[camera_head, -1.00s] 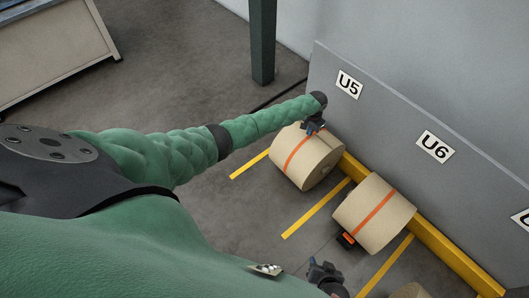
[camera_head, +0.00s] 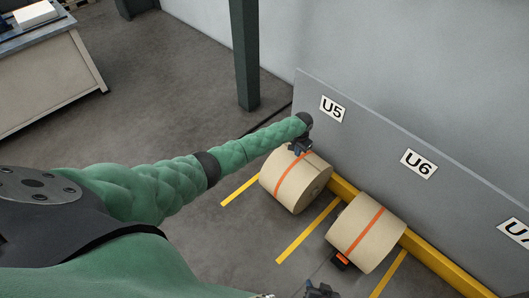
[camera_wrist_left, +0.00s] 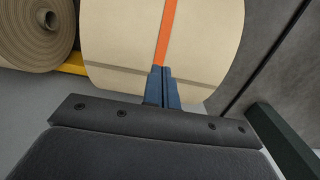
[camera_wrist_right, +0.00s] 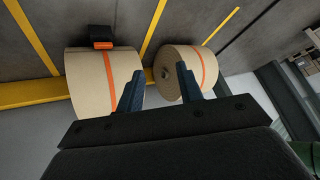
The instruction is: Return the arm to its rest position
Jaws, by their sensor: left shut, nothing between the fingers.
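My left gripper (camera_head: 300,148) is at the far end of my outstretched left arm, at the top of the tan kraft roll (camera_head: 296,181) below the U5 sign. In the left wrist view its fingers (camera_wrist_left: 162,74) are together, with nothing between them, in front of the orange strap on that roll (camera_wrist_left: 115,40). I cannot tell whether they touch it. My right gripper (camera_head: 320,290) is low in the head view, partly cut off by the bottom edge. In the right wrist view its fingers (camera_wrist_right: 157,82) are wide apart and empty.
A second strapped roll (camera_head: 366,233) lies below the U6 sign (camera_head: 419,164), with a black and orange device (camera_head: 342,260) at its side. A yellow rail (camera_head: 440,263) runs along the grey wall panel. A dark post (camera_head: 245,55) and a workbench (camera_head: 45,60) stand behind open floor.

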